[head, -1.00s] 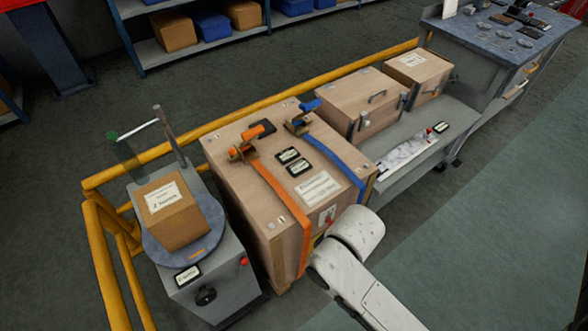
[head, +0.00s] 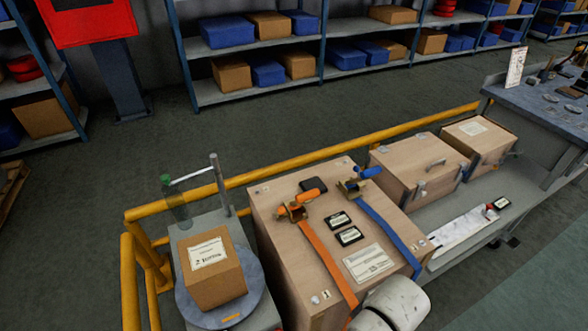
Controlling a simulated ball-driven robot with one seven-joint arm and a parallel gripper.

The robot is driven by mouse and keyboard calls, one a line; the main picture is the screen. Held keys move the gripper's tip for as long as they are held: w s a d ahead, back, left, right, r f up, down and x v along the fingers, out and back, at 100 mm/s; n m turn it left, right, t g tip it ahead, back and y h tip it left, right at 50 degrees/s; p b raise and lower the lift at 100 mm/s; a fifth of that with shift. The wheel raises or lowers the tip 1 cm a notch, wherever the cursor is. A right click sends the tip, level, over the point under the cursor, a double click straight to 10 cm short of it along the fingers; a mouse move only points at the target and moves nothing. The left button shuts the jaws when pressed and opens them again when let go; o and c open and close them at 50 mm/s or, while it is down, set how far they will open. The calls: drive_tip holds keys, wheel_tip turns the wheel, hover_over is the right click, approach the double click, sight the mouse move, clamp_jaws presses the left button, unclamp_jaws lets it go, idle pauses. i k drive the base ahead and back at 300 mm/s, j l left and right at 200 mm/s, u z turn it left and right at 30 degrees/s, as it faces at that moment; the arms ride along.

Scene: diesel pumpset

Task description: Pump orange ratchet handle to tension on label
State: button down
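The orange ratchet handle (head: 304,197) sits on top of a large wooden crate (head: 275,229), with an orange strap (head: 326,262) running from it toward the crate's front edge. A blue ratchet (head: 360,179) with a blue strap (head: 391,235) lies to its right. Two small dark displays (head: 344,227) and a white label (head: 369,263) are on the crate top between the straps; their text is too small to read. Part of my white arm shows at the bottom right of the crate. My gripper is out of view.
A cardboard box (head: 211,269) stands on a round grey turntable (head: 250,296) left of the crate. A yellow rail (head: 290,164) runs behind. Smaller wooden cases (head: 419,164) and a grey workbench (head: 548,107) stand to the right. Shelves (head: 270,44) line the back.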

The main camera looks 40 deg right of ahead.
sight(303, 197)
drive_tip(key=i+l, duration=0.1)
drive_tip(key=i, duration=0.25)
drive_tip(key=z, duration=1.6)
